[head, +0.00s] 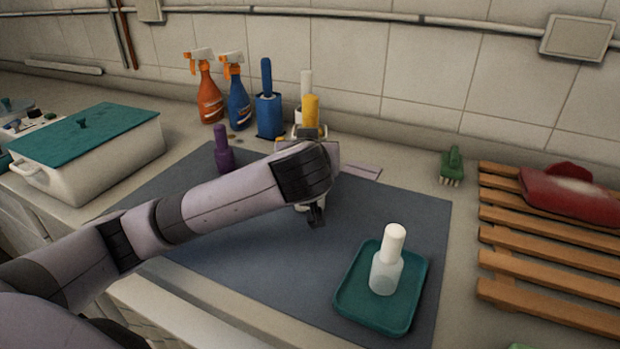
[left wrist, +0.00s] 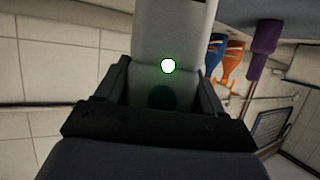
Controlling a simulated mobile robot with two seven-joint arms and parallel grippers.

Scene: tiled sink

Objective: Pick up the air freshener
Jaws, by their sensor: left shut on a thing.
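My left gripper (left wrist: 166,88) is shut on a pale grey-white thing with a small round light, which looks like the air freshener (left wrist: 172,30). In the left wrist view it stands between the two dark fingers and runs out of the top of the picture. In the head view my left arm reaches over the dark mat, and its wrist hides most of the gripper and the held thing. I cannot tell there how far it is from the surface. My right gripper is not in view.
A purple bottle (head: 223,150), spray bottles (head: 208,95) and a blue brush holder (head: 269,115) stand behind. A wooden rack (head: 505,262) is at right. The mat (head: 300,272) is partly clear.

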